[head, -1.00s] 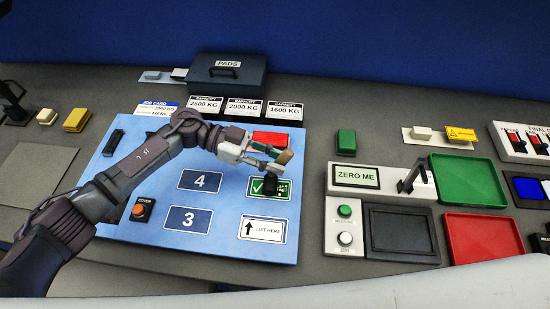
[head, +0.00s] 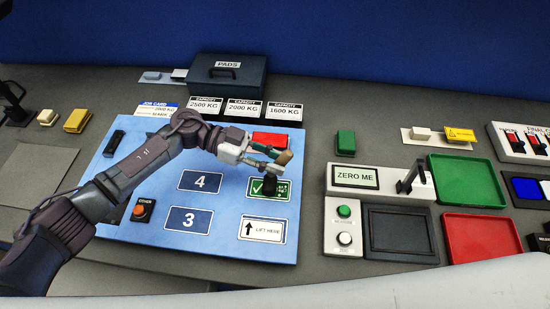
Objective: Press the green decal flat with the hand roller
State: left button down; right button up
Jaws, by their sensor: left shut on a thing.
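The green decal (head: 281,191) with a white check mark lies on the right part of the light blue board (head: 225,237). The hand roller has a tan handle (head: 284,157) and a dark roller (head: 270,182). My left gripper (head: 272,159) is shut on the hand roller above the decal. The dark roller covers part of the decal in the picture. I cannot tell whether it touches the decal. My right gripper is not in view.
A red panel (head: 270,139) lies just behind the gripper. A white "LIFT HERE" label (head: 262,229) is in front of the decal. The "ZERO ME" fixture (head: 356,178), green tray (head: 466,182) and red tray (head: 482,238) stand to the right. A dark PADS box (head: 228,75) is at the back.

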aim_at(291, 153)
pick_arm(q)
jog(key=shift+r, duration=0.35)
jog(key=shift+d+p, duration=0.2)
jog(key=shift+p, duration=0.1)
jog(key=shift+s+d+p, duration=0.15)
jog(key=shift+d+p, duration=0.1)
jog(key=shift+d, duration=0.45)
jog(key=shift+s+d+p, duration=0.15)
jog(key=shift+d+p, duration=0.1)
jog(key=shift+d, duration=0.55)
jog(key=shift+f+b, duration=0.35)
jog(key=shift+f, duration=0.25)
dwell(0.5)
jog(key=shift+r, duration=0.15)
notch_tip(291, 153, up, 7)
jog(key=p, duration=0.7)
